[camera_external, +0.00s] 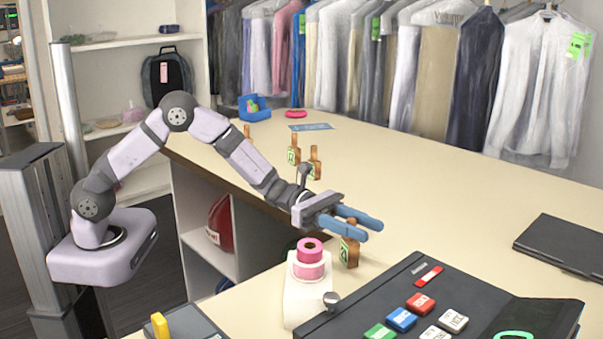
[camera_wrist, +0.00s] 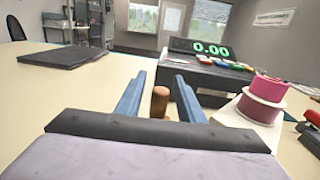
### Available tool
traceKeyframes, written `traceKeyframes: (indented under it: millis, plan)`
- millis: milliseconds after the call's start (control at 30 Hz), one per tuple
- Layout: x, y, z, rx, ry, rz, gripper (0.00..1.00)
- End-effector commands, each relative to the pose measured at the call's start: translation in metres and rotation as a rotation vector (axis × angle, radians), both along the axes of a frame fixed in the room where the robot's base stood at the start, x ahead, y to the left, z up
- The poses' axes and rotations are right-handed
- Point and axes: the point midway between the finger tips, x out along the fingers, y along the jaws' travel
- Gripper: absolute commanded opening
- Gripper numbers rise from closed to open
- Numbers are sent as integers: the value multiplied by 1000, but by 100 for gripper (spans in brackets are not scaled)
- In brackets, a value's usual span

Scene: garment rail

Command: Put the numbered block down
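A wooden block (camera_external: 349,252) with a green label stands upright on the cream counter, under my gripper (camera_external: 372,230). The mark on its label is too small to read surely. Its round brown handle (camera_wrist: 159,104) rises between my two blue fingers in the wrist view, with a gap on each side. My gripper (camera_wrist: 157,88) is open, with its fingers around the handle and not visibly touching it. In the external view the fingers partly hide the handle. Other similar blocks stand farther back: one (camera_external: 293,156) with a label, one (camera_external: 314,163) beside it.
Pink tape rolls (camera_external: 310,262) stand close beside the block, also in the wrist view (camera_wrist: 262,101). A dark register (camera_external: 400,290) with coloured keys is in front. A black folder (camera_external: 565,246) lies at right. The counter's middle (camera_external: 440,200) is clear. Garments hang behind.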

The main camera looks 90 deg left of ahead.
Motion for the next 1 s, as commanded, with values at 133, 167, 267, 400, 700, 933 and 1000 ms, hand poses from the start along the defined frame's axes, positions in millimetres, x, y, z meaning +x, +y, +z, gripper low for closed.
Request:
traceKeyframes:
  millis: [133, 167, 267, 400, 700, 933, 1000]
  plan:
    - [-19, 17, -2, 0, -1, 4, 35]
    - [-23, 21, -2, -1, -2, 4, 35]
    - [-37, 33, -2, -1, -1, 4, 35]
    - [-56, 49, -1, 1, -2, 3, 35]
    - [-80, 68, -1, 1, -1, 1, 35]
    - [-83, 70, 0, 0, 0, -1, 35]
    - [-83, 70, 0, 0, 0, -1, 35]
